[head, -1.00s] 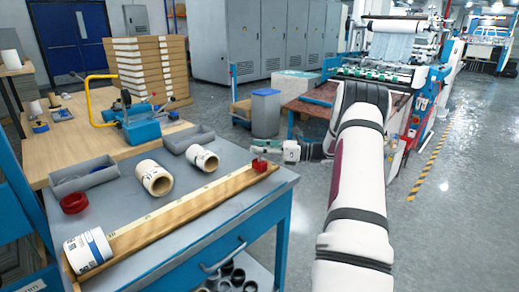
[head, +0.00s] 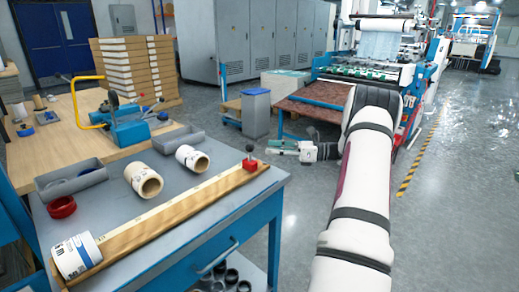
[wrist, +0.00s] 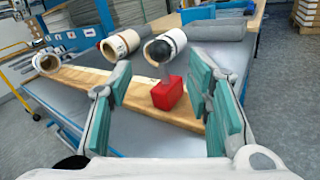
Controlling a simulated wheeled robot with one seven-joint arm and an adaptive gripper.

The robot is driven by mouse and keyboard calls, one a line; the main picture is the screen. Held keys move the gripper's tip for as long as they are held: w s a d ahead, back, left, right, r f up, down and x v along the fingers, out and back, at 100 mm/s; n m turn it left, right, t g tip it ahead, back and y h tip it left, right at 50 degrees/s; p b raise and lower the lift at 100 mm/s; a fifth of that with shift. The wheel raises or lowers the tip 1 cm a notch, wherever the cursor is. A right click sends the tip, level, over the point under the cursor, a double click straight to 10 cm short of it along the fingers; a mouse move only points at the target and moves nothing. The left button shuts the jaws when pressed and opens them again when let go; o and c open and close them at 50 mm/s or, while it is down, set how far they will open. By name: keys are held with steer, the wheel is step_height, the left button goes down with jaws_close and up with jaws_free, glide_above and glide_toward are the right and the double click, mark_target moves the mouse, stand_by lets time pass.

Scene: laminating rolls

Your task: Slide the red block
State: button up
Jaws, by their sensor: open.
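The red block (head: 249,166) sits at the right end of a long wooden board (head: 180,205) with a pale scale strip. A dark ball knob (head: 250,148) stands on a thin post on the block. My gripper (head: 272,147) is off the right end of the board, apart from the block, with its fingers pointing left toward it. In the wrist view my gripper (wrist: 157,72) is open and empty. The red block (wrist: 168,93) shows between its two teal-padded fingers, farther off, with the knob (wrist: 168,42) above it.
A large white roll (head: 77,256) lies at the board's left end. Two smaller rolls (head: 143,178) (head: 192,158), grey trays (head: 72,180) and a red ring (head: 62,207) lie behind the board. The floor right of the blue bench is clear.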

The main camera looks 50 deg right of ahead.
steer(key=shift+v, duration=1.75)
